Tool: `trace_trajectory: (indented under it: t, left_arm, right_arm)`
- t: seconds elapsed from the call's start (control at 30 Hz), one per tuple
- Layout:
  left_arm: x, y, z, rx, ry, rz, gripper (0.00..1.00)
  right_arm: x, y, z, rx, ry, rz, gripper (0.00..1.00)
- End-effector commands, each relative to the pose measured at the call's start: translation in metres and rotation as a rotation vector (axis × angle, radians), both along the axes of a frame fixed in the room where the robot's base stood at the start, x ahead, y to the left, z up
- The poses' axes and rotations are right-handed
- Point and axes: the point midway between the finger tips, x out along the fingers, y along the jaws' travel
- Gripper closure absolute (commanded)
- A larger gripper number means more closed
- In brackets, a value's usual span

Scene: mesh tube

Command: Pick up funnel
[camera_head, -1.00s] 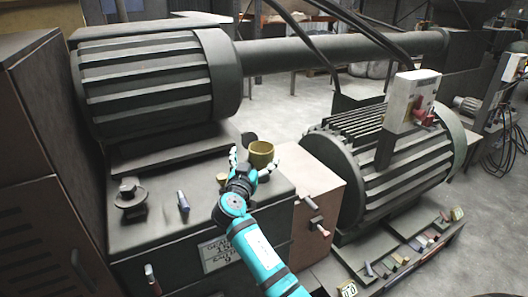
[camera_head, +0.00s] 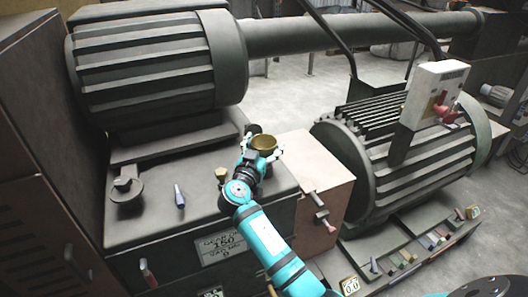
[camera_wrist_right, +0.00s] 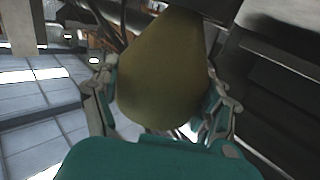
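The funnel (camera_head: 263,142) is a brass-yellow, cup-shaped piece above the back right of the dark machine housing. In the right wrist view the funnel (camera_wrist_right: 160,80) fills the middle as a large olive cone. My right gripper (camera_head: 262,151) has its fingers against both sides of the funnel and appears shut on it. The gripper also shows in the wrist view (camera_wrist_right: 160,100), with a jointed finger on each side of the funnel. Whether the funnel's lower end touches anything is hidden. My left gripper is not in view.
A small yellow cap (camera_head: 221,174) stands on the housing top beside my right wrist. A round knob (camera_head: 125,190) and a small lever (camera_head: 179,196) are to the left. A ribbed motor (camera_head: 150,65) stands behind; another (camera_head: 400,160) is at right.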

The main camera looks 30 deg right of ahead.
Motion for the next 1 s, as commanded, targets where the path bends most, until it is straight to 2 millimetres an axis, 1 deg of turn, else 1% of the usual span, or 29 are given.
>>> trace_trajectory:
  t: [0.03,0.2,0.37,0.4,0.57,0.67,0.77,1.0]
  left_arm:
    - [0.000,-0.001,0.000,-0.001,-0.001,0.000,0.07]
    - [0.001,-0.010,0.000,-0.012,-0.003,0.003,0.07]
    - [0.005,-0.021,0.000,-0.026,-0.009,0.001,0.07]
    - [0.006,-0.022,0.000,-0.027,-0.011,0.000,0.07]
    - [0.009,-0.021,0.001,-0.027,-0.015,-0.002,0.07]
    - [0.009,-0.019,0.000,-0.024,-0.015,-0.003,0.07]
    - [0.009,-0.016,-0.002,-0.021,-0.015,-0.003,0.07]
    - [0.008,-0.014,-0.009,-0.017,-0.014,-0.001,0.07]
  right_arm:
    - [0.000,0.000,0.000,0.000,0.000,0.000,0.38]
    - [0.000,0.000,0.000,0.000,0.000,0.000,0.59]
    - [0.000,0.000,0.000,0.000,0.000,0.000,0.60]
    - [0.000,0.000,0.000,0.000,0.000,0.000,0.65]
    - [0.000,0.000,0.000,0.000,0.000,0.000,0.65]
    - [0.000,0.000,0.005,0.000,-0.001,0.000,0.65]
    - [0.000,0.000,0.018,0.003,-0.006,0.000,0.65]
    - [0.000,0.000,0.066,0.004,-0.007,0.000,0.65]
